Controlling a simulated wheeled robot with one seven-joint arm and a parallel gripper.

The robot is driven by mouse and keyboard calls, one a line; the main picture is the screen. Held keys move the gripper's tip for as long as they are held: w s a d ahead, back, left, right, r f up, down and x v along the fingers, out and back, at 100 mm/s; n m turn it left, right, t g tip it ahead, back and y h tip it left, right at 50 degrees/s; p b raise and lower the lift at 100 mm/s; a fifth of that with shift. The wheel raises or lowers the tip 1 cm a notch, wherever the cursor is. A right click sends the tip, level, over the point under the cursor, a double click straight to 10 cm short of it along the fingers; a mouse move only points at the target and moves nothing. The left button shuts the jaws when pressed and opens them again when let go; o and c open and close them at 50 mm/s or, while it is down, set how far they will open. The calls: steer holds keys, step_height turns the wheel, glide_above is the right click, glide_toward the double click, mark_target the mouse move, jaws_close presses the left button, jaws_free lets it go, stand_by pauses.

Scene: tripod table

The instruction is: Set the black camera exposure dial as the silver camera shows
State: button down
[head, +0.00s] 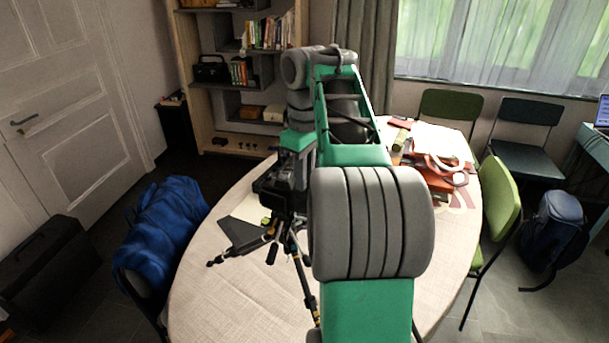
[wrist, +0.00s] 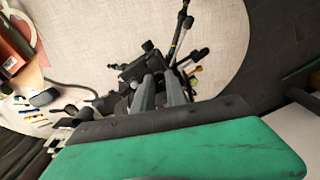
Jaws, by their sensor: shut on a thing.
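The black camera (head: 272,188) sits on the tripod (head: 306,275) at the left of the round table, partly behind my arm. My gripper (wrist: 160,86) shows in the wrist view as two grey fingers at the dark camera body (wrist: 135,68). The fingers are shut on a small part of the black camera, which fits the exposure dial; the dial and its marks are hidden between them. In the head view my arm hides most of the gripper. I cannot make out a silver camera in either view.
The round table (head: 230,300) is bare at its front left. Tripod legs and handles stick out around the camera.

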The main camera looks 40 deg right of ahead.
steer(key=shift+n, duration=1)
steer(key=c, duration=1.6)
jaws_free()
step_height(320, 180, up, 8)
steer(key=p, duration=0.7)
steer(key=shift+f, duration=0.1)
